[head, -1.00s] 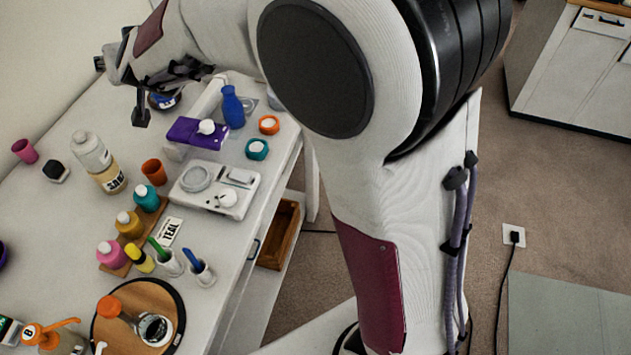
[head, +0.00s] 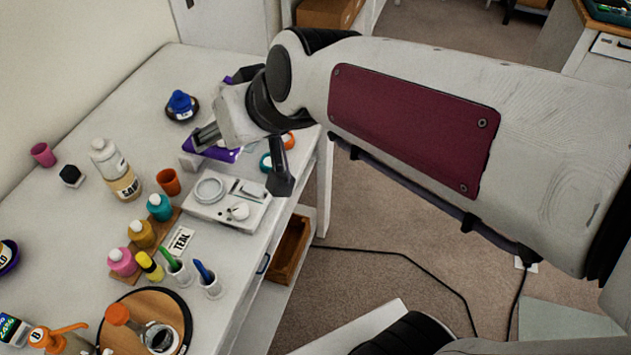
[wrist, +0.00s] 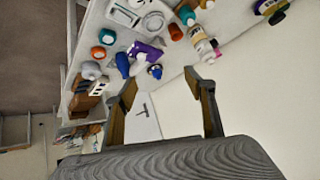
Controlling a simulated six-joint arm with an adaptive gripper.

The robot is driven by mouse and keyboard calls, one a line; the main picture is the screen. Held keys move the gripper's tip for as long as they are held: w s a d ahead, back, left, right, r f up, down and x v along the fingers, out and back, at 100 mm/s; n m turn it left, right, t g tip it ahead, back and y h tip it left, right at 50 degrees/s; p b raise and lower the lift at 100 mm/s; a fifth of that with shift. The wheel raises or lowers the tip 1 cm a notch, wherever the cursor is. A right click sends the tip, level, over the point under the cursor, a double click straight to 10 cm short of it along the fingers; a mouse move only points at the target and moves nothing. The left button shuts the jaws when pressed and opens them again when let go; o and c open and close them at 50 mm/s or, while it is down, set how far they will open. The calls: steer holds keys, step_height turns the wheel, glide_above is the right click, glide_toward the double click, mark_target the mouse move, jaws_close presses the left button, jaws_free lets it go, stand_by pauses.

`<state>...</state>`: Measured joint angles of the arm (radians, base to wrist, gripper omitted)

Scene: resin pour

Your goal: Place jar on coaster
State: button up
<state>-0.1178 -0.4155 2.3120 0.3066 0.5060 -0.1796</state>
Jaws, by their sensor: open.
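A small blue-topped jar (head: 180,101) stands on a dark round coaster (head: 190,115) at the back of the white table. It looks upright, and its lower part is hard to make out. In the wrist view the blue jar (wrist: 155,71) shows beyond my fingers, apart from them. My gripper (head: 244,160) is to the right of the jar, over the purple box and the white device. Its two fingers are spread and nothing is between them. The open fingers also show in the wrist view (wrist: 160,80).
A purple box (head: 222,153) and a white device (head: 228,203) are near my gripper. A large labelled bottle (head: 115,170), an orange cup (head: 168,181) and several paint bottles stand to the left. A round wooden board (head: 125,300) is at the front. Bare table surrounds the coaster's left side.

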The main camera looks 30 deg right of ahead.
steer(key=s+d+f+g+h, duration=0.1)
steer(key=s+d+f, duration=0.1)
steer(key=s, duration=0.3)
steer(key=s+d+f+g+h, duration=0.1)
steer(key=s+d, duration=0.2)
steer(key=s, duration=0.2)
steer(key=s+d+f+m, duration=0.1)
steer(key=s+d+f, duration=0.1)
steer(key=s, duration=0.3)
steer(key=shift+s+d+f+g+h, duration=0.3)
steer(key=shift+s+d+g+h, duration=0.1)
steer(key=shift+d, duration=0.3)
